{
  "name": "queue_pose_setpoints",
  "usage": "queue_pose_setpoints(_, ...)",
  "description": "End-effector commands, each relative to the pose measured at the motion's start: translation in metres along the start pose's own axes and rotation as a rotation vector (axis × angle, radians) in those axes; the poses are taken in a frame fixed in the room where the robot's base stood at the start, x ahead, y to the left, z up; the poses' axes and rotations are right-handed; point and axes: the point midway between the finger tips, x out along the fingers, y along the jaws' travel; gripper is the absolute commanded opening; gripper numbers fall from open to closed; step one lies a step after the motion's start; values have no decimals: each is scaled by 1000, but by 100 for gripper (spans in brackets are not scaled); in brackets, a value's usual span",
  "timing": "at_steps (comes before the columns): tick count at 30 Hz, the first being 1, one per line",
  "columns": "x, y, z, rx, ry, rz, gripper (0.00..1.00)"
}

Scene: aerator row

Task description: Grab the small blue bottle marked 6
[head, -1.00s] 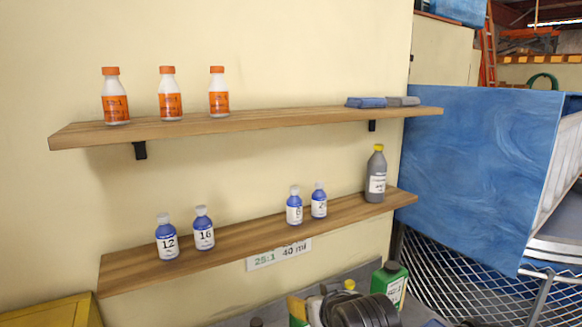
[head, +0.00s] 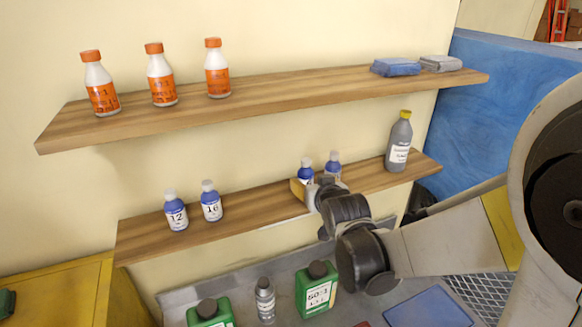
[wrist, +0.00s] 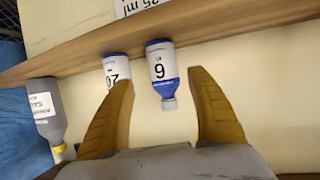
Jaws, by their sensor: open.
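The small blue bottle marked 6 (wrist: 161,72) has a white label and stands on the lower shelf, upside down in the wrist view. In the head view this bottle (head: 305,174) is partly hidden by my gripper (head: 306,190). In the wrist view my gripper (wrist: 160,80) is open, with one yellow finger on each side of bottle 6. No contact shows. A similar blue bottle marked 20 (wrist: 116,68) stands beside it, partly behind the left finger; it also shows in the head view (head: 333,166).
Bottles marked 12 (head: 175,213) and 16 (head: 211,203) stand farther left on the lower shelf (head: 260,205). A grey bottle (head: 399,142) with a yellow cap is at its right. The upper shelf (head: 290,98) holds orange-capped bottles and folded cloths. Green jugs (head: 316,290) stand below.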

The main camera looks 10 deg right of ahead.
Motion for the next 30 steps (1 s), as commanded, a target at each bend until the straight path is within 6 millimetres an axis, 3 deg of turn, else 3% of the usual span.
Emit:
queue_pose_setpoints(12, 47, -7, 4, 0, 0, 0, 66)
queue_pose_setpoints(22, 53, -7, 5, 0, -1, 0, 65)
queue_pose_setpoints(27, 53, -7, 5, 0, -1, 0, 13)
queue_pose_setpoints(28, 53, -7, 5, 0, -1, 0, 8)
queue_pose_setpoints(30, 53, -7, 5, 0, -1, 0, 7)
